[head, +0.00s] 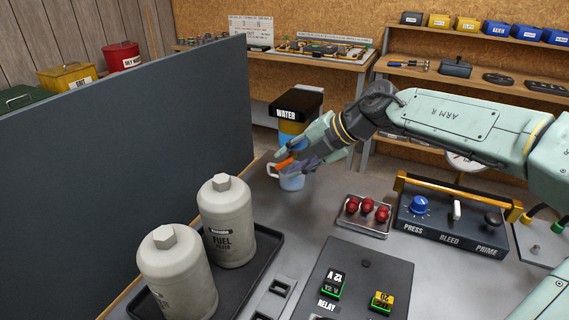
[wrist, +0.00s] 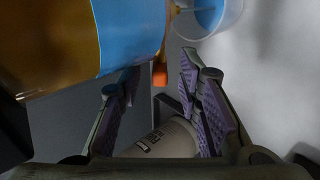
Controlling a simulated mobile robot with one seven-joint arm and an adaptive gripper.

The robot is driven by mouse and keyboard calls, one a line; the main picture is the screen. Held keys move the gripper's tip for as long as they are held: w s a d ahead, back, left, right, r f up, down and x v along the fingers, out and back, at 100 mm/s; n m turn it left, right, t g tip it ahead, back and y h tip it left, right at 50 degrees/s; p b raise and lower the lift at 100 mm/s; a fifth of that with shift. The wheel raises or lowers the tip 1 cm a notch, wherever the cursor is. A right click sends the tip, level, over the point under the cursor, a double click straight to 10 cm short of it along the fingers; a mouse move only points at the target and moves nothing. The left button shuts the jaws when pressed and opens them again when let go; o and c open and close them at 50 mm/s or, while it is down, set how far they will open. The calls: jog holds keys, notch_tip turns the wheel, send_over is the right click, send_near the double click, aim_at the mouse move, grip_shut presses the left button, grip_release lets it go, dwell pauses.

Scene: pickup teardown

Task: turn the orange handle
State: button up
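The water separator (head: 294,104) has a black top labelled WATER and a body with amber and blue bands. It fills the upper left of the wrist view (wrist: 125,40). The orange handle (head: 285,163) shows by my fingertips in the head view; in the wrist view its small orange end (wrist: 160,75) lies between the finger tips. My gripper (head: 303,158) is open, with its purple-padded fingers (wrist: 160,82) spread on either side of the handle and gaps visible. Part of the handle is hidden.
A clear cup (head: 290,180) stands below my gripper. Two grey fuel filters (head: 228,225) stand on a black tray at front left. A dark panel (head: 120,150) stands left. Red-knobbed parts (head: 367,214) and a control box (head: 450,228) are at right.

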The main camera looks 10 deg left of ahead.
jog(key=v, duration=0.9)
jog(key=shift+d, duration=0.15)
dwell(7.0)
